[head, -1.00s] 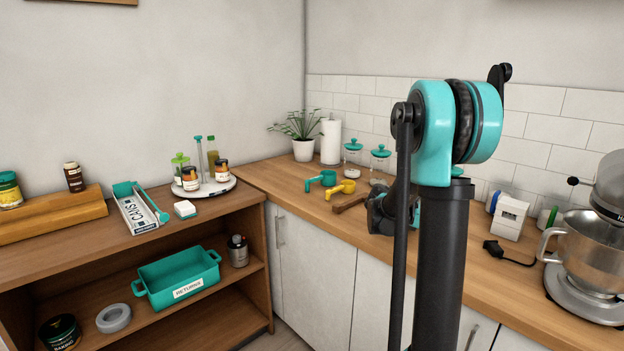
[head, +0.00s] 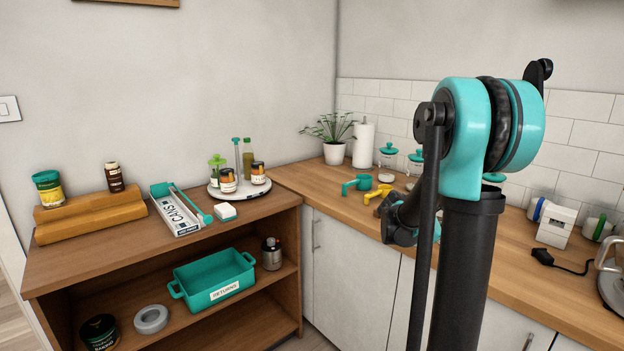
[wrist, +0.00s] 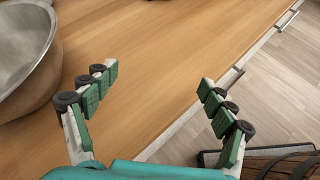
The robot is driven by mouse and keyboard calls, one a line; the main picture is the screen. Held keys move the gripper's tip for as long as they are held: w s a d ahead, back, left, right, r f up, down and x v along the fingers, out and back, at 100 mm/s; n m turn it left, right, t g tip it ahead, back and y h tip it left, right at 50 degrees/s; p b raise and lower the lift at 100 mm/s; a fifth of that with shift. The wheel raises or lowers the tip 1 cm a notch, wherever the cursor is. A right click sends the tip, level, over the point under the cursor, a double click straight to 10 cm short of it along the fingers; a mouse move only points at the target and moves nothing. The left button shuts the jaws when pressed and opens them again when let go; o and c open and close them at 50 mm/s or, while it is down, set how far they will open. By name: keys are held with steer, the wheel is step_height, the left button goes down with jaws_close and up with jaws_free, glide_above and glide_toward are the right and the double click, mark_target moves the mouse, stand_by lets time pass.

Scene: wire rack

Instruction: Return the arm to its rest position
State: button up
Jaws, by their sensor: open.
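My gripper (wrist: 160,82) is open and empty in the wrist view, its two green-padded fingers spread wide. It is above the wooden counter (wrist: 165,50) near the counter's front edge, with nothing between the fingers. In the head view my arm rises in front of the counter at the right, with its teal joint at the top. A dark part of the arm shows left of the upright link, above the counter's front edge. I cannot make out the fingers in the head view.
A metal bowl (wrist: 28,60) is close to the left finger in the wrist view. Free floor (wrist: 275,85) lies beyond the counter edge. In the head view a wooden shelf unit (head: 80,262) at left holds a teal returns bin (head: 213,280). A white device (head: 556,225) stands on the counter.

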steer(key=s+a+f+m+t+y, duration=0.1)
steer(key=s+a+f+m+y, duration=0.3)
steer(key=a, duration=0.4)
steer(key=s+a+f+m+t+y, duration=0.2)
steer(key=s+a+f+m+y, duration=0.2)
steer(key=s+a+m, duration=0.2)
steer(key=s+a+f+m+t+y, duration=0.1)
steer(key=s+a+f+m+y, duration=0.2)
steer(key=a, duration=0.7)
steer(key=s+f+m, duration=0.2)
steer(key=s, duration=0.2)
steer(key=shift+s+y, duration=0.2)
steer(key=shift+y, duration=0.2)
steer(key=shift+a, duration=0.1)
